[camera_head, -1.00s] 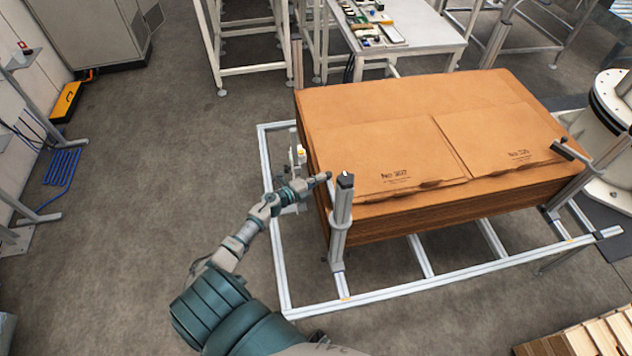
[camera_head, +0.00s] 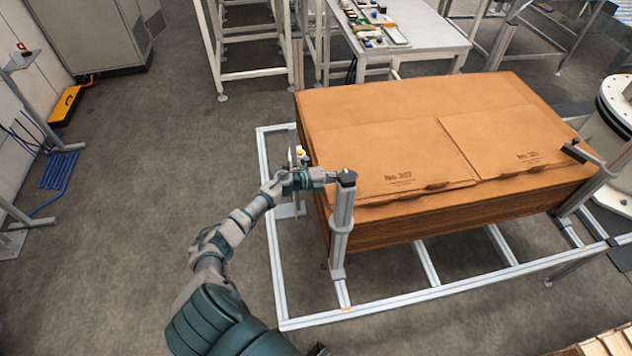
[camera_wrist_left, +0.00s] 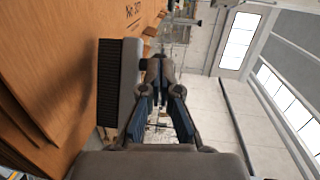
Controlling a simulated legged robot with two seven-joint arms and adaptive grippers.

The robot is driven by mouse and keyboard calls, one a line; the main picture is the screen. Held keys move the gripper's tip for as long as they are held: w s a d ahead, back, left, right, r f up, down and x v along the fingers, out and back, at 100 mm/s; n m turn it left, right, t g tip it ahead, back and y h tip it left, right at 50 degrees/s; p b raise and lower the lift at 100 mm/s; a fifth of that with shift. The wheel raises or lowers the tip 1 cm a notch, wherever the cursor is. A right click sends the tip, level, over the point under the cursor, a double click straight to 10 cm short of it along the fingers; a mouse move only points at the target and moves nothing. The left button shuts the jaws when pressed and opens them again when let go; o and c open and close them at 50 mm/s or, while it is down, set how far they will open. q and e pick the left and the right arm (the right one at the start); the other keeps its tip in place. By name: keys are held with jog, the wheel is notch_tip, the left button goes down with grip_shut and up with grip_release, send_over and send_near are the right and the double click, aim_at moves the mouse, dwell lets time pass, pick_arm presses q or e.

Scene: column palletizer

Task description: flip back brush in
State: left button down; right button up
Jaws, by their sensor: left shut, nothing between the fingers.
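A brush with a row of dark bristles on a grey bar (camera_wrist_left: 110,82) shows at close range in the left wrist view, beside my gripper. In the head view, a grey post (camera_head: 341,215) with a dark top stands at the front left corner of the cardboard stack (camera_head: 400,130). My left gripper (camera_head: 332,177) is shut and empty, with its tips at the upper part of this post. The left wrist view shows its fingers (camera_wrist_left: 157,72) meeting just right of the brush bar. I cannot tell whether they touch it. My right gripper is out of view.
A second post (camera_head: 595,175) with a dark bar reaching toward the stack stands at the front right. A metal floor frame (camera_head: 390,301) surrounds the stack. A table with small parts (camera_head: 430,40) stands behind.

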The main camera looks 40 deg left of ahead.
pick_arm(q)
jog(key=shift+d, duration=0.15)
notch_tip(320, 180, up, 10)
jog(key=shift+a, duration=0.2)
dwell(0.4)
jog(key=shift+f, duration=0.15)
